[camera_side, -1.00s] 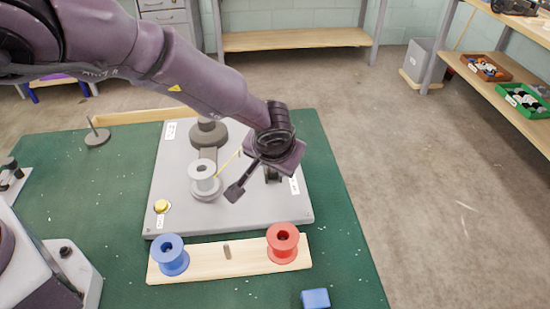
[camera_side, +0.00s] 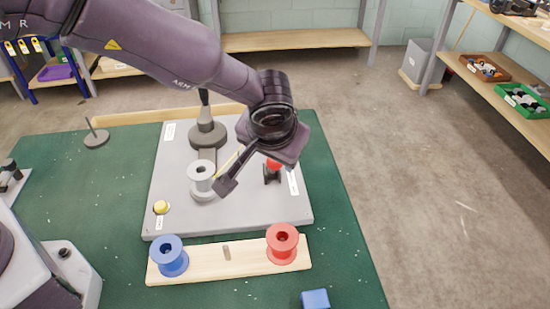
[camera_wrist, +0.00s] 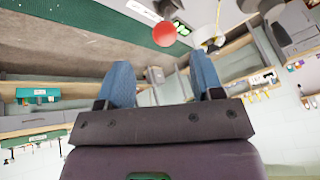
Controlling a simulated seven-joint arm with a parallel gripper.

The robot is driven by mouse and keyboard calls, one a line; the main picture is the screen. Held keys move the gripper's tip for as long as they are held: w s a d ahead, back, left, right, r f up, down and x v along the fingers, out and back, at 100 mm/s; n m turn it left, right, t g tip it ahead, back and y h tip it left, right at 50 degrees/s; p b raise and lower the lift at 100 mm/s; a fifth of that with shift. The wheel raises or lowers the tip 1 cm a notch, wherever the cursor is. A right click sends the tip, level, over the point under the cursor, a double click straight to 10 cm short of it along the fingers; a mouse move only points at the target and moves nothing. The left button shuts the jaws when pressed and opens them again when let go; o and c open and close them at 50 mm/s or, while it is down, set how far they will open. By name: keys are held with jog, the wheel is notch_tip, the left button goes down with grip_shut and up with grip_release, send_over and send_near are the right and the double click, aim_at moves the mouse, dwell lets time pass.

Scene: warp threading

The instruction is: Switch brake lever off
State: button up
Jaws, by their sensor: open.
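The brake lever appears to be the red-knobbed part (camera_side: 272,166) on a dark bracket at the right of the grey board (camera_side: 235,215). In the wrist view its red round knob (camera_wrist: 165,34) shows at top centre, beyond and apart from the fingertips. That view is upside down. My gripper (camera_wrist: 160,80) is open and empty, with a bluish finger on each side. Which way the lever is set I cannot tell.
A grey spool (camera_side: 201,176) and a dark round-based post (camera_side: 206,136) stand on the board. A yellow button (camera_side: 161,207) is at its front left. Blue (camera_side: 169,257) and red (camera_side: 282,243) spools stand on a wooden strip in front. The green mat at right is mostly clear.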

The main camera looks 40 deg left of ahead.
jog(key=v, duration=0.5)
jog(key=shift+f, duration=0.1)
dwell(0.3)
jog(key=s+a+r+m+h, duration=0.1)
jog(key=s+a+r, duration=0.6)
jog(key=s+a, duration=0.3)
jog(key=s+a+r+t+h, duration=0.1)
jog(key=s+a+r+h, duration=0.1)
jog(key=s+a+r, duration=0.5)
jog(key=s+a, duration=0.4)
jog(key=a, duration=0.1)
jog(key=shift+m, duration=0.4)
